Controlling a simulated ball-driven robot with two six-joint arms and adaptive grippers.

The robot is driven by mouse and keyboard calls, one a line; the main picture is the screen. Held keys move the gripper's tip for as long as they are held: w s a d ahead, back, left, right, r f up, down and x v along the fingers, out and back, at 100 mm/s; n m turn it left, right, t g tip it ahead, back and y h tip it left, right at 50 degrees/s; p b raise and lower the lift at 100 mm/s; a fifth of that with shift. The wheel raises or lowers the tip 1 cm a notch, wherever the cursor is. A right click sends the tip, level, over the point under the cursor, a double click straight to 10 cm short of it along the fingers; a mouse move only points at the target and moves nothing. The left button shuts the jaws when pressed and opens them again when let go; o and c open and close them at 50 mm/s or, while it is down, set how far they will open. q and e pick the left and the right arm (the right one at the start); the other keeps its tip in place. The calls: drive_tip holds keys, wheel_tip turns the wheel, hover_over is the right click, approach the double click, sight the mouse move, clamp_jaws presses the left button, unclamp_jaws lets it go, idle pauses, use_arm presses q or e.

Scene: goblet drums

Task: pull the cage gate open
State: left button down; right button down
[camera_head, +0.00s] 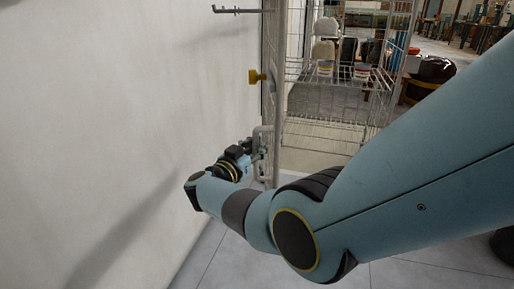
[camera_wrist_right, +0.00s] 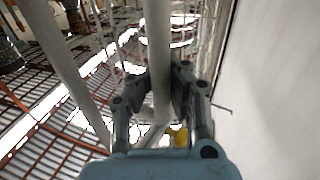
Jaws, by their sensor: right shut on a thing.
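The cage gate (camera_head: 271,90) is a pale metal frame with wire mesh, seen nearly edge-on beside the white wall in the head view. A yellow knob (camera_head: 257,77) sits on it above my gripper. My right gripper (camera_head: 258,146) is at a pale upright handle bar (camera_head: 257,172) on the gate, below the knob. In the right wrist view, my right gripper (camera_wrist_right: 162,88) is shut on the bar (camera_wrist_right: 158,45), with one finger on each side. The yellow knob shows low behind the fingers (camera_wrist_right: 180,137). My left gripper is out of view.
The white wall (camera_head: 110,120) stands close on the left. A metal hook (camera_head: 236,10) sticks out near the gate's top. The wire cage (camera_head: 335,90) behind the gate has shelves holding pale, rounded drums (camera_head: 324,50). Grey floor (camera_head: 240,265) is clear below.

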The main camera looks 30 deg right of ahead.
drive_tip(key=shift+s+a+f, duration=0.25)
drive_tip(key=shift+a+f, duration=0.15)
drive_tip(key=c, duration=1.5)
unclamp_jaws()
drive_tip(key=shift+a+r, duration=0.1)
drive_tip(key=shift+r, duration=0.1)
drive_tip(key=shift+o, duration=1.3)
drive_tip(key=shift+w+r, duration=0.1)
drive_tip(key=v, duration=0.7)
drive_tip(key=shift+a, duration=0.1)
